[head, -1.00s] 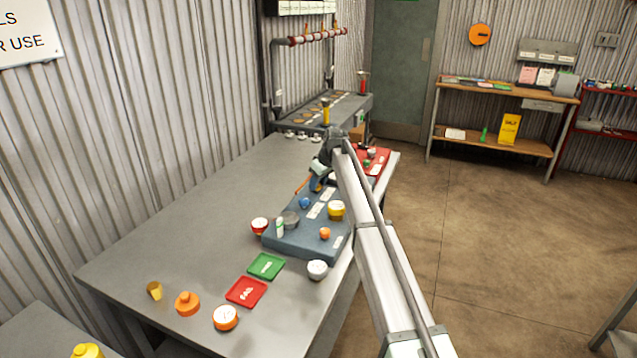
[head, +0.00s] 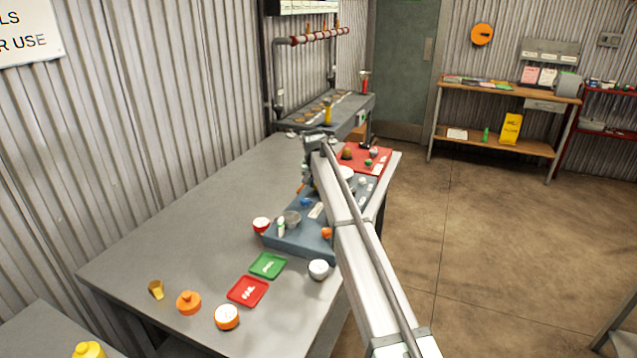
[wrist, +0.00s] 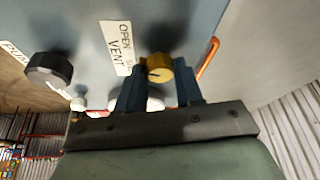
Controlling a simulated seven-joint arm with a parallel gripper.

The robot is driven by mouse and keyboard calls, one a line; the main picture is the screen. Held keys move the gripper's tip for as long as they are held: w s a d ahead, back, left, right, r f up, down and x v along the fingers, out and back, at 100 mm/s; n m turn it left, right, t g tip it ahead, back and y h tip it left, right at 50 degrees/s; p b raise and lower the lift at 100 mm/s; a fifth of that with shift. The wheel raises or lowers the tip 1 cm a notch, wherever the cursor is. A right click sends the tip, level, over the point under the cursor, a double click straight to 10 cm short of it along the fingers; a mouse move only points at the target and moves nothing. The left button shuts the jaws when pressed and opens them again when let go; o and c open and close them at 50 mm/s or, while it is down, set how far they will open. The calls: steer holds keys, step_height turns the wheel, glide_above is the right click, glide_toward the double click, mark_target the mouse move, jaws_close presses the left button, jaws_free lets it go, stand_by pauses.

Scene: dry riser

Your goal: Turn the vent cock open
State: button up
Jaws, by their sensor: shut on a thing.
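The vent cock is a brass-yellow knob (wrist: 158,67) with a dark mark on its face, beside a white label (wrist: 118,47) reading OPEN, VENT and a partly covered word. My gripper (wrist: 157,80) has its two dark blue fingers on either side of the knob, shut on it. The knob sits on the blue-grey panel (wrist: 190,25). In the head view the panel (head: 285,240) lies on the grey bench, and my arm covers its right part. My gripper's fingertips and the cock are hidden there.
A black knob (wrist: 48,72) by a partly visible label and an orange-red lever (wrist: 208,57) flank the cock. A pale round part lies behind my fingers. Green (head: 267,265) and red (head: 248,291) trays lie in front of the panel.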

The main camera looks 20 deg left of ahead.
steer(key=shift+a+m+h, duration=0.2)
steer(key=shift+m+h, duration=0.7)
steer(key=shift+m, duration=1.3)
steer(key=o, duration=1)
steer(key=shift+o, duration=0.2)
steer(key=v, duration=1.3)
steer(key=shift+s+r, duration=0.15)
steer(key=shift+r, duration=0.25)
